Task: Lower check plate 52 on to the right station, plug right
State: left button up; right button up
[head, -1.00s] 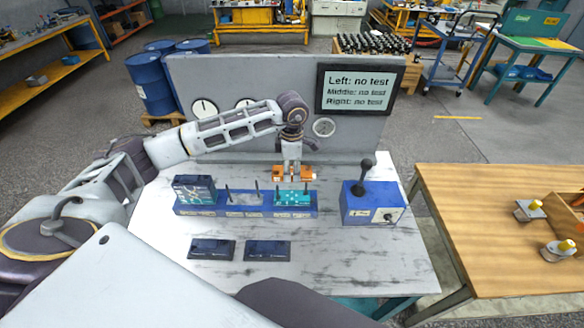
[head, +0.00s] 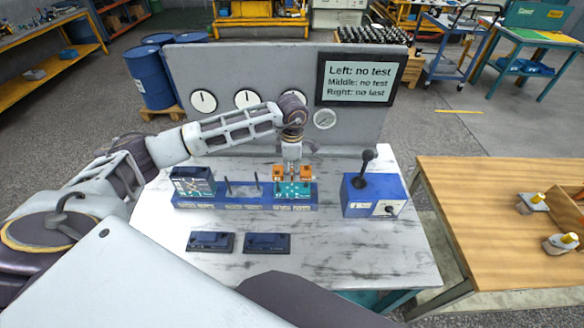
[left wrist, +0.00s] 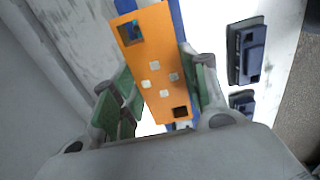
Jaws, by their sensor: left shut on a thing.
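An orange check plate (head: 306,173) is held in my left gripper (head: 292,170), low over the right end of the blue rail (head: 245,206). The left wrist view shows the orange plate (left wrist: 158,75) between the green-padded fingers (left wrist: 160,105), with small white squares and a dark square hole near each end. A teal block (head: 293,189) with white marks is at the right station, just below the plate. I cannot tell whether plate and block touch. The right station's pegs are hidden. My right gripper is not in view.
A dark block (head: 193,182) sits at the left station; two bare pegs (head: 243,187) stand in the middle. Two dark plates (head: 211,242) (head: 267,243) lie in front. A blue lever box (head: 374,197) stands to the right.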

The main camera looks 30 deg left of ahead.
pick_arm(q)
jog(key=shift+f+b, duration=0.5)
jog(key=shift+f, duration=0.25)
jog(key=shift+f+b, duration=1.3)
jog(key=shift+f, duration=0.45)
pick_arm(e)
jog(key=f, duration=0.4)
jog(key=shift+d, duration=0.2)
pick_arm(q)
jog(key=shift+f, duration=0.1)
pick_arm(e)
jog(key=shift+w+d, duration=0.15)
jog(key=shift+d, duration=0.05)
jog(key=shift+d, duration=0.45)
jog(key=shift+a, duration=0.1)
pick_arm(q)
jog(key=shift+f+b, duration=0.2)
jog(key=shift+b, duration=0.15)
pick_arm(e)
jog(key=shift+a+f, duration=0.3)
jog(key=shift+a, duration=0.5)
pick_arm(q)
jog(key=shift+f, duration=0.15)
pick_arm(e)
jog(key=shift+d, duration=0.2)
